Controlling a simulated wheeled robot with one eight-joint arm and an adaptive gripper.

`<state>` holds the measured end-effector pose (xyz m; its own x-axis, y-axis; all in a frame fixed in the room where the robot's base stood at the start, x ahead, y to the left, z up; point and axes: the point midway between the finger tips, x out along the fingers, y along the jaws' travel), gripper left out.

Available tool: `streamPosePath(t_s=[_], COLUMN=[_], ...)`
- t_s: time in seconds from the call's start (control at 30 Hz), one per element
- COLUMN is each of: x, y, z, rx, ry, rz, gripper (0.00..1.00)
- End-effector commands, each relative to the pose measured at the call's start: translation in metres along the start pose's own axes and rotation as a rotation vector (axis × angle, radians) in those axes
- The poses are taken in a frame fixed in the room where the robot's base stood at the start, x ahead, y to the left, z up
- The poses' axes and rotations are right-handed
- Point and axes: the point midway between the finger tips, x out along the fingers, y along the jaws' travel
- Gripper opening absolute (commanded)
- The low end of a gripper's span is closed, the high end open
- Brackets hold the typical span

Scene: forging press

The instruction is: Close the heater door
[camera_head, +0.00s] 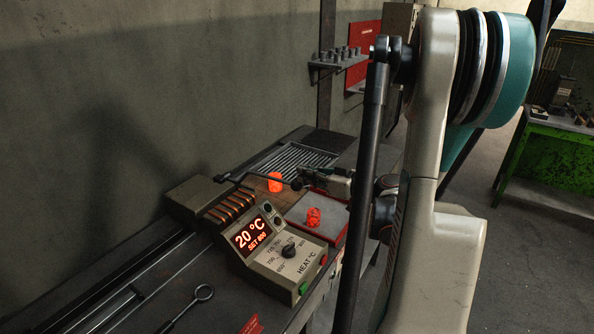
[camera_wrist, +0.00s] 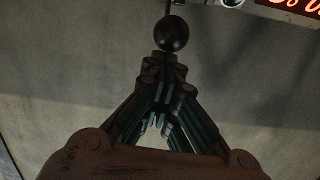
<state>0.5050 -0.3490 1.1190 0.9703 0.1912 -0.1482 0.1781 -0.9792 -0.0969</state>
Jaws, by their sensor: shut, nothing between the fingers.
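A dark rod with a black ball knob (camera_head: 297,184) extends above the bench beside the slotted box. The ball knob (camera_wrist: 171,34) also shows large in the wrist view, just beyond my fingertips. My gripper (camera_wrist: 165,68) is shut and empty, with its tips together close below the ball; I cannot tell whether they touch it.
A ring-ended rod (camera_head: 203,292) lies at the front. A wall shelf (camera_head: 340,62) holds small parts. A green bench (camera_head: 545,165) stands right.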

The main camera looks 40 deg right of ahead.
Motion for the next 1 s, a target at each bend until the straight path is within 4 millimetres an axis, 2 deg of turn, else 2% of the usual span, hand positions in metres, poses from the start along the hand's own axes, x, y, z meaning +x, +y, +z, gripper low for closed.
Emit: streamPosePath(t_s=[0.03, 0.1, 0.4, 1.0], x=[-0.001, -0.004, -0.007, -0.006], y=[0.002, 0.003, 0.005, 0.005], z=[0.015, 0.025, 0.050, 0.053], rx=[0.000, 0.000, -0.001, -0.001], ry=[0.000, 0.000, -0.003, -0.003], rz=[0.001, 0.001, 0.000, -0.002], gripper=[0.00, 0.00, 0.00, 0.00])
